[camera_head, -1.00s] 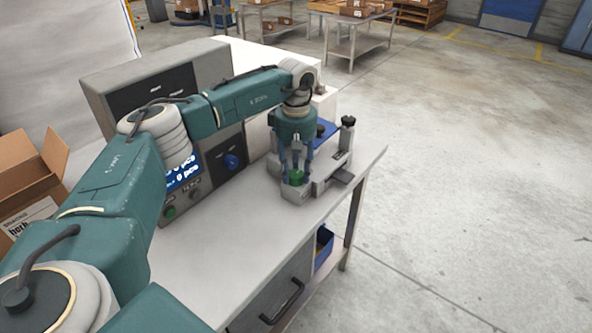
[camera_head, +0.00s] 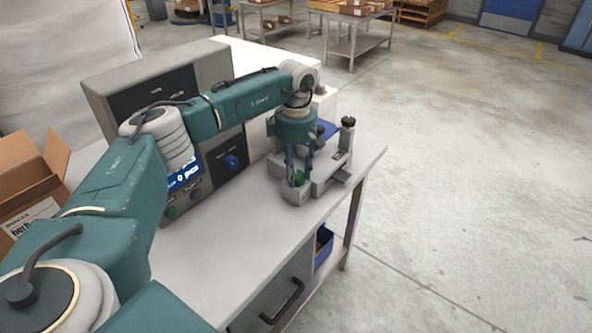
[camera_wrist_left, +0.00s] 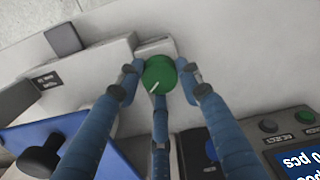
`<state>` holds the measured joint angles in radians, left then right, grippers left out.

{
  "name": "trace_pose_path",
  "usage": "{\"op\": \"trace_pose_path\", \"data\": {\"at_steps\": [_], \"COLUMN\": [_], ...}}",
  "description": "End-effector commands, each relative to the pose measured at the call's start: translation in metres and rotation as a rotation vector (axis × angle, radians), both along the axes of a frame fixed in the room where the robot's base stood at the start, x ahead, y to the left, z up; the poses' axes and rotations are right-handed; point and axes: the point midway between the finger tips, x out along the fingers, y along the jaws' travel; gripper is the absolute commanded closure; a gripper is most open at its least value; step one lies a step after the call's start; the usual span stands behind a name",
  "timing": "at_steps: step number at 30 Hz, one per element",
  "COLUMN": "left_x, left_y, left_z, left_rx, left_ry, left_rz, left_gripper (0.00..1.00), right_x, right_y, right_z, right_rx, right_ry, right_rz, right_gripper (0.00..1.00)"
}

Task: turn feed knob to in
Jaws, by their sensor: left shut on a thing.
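A round green knob (camera_head: 298,178) with a white pointer line sits on the front of a grey bench device (camera_head: 328,177). In the left wrist view the green knob (camera_wrist_left: 157,76) has its pointer line toward the lower left. My left gripper (camera_head: 299,176) points down over it, with its blue fingers around the knob. The left wrist view shows the fingertips (camera_wrist_left: 160,80) closed against the knob's sides. I cannot read a label for the knob. My right gripper is not in view.
A grey control cabinet (camera_head: 120,84) with a blue knob (camera_head: 231,162) and a lit display (camera_head: 184,175) stands behind my arm. A black knob (camera_head: 348,122) stands on the device's far side. The front benchtop (camera_head: 235,250) is clear. An open cardboard box (camera_head: 30,170) is at the left.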

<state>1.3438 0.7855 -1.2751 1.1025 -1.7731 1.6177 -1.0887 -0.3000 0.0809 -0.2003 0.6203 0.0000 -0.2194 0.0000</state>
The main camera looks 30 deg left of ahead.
Motion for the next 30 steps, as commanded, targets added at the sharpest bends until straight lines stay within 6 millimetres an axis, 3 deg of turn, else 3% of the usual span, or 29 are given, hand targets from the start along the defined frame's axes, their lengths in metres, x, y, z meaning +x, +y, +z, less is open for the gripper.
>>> {"op": "trace_pose_path", "data": {"at_steps": [30], "left_x": [0.002], "left_y": [0.001], "left_z": [0.003], "left_rx": [-0.001], "left_ry": [-0.007], "left_rz": [0.968], "left_gripper": [0.90], "right_x": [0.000], "right_y": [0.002], "right_z": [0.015], "right_rx": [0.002], "right_ry": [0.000], "right_rz": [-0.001], "right_gripper": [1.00]}}
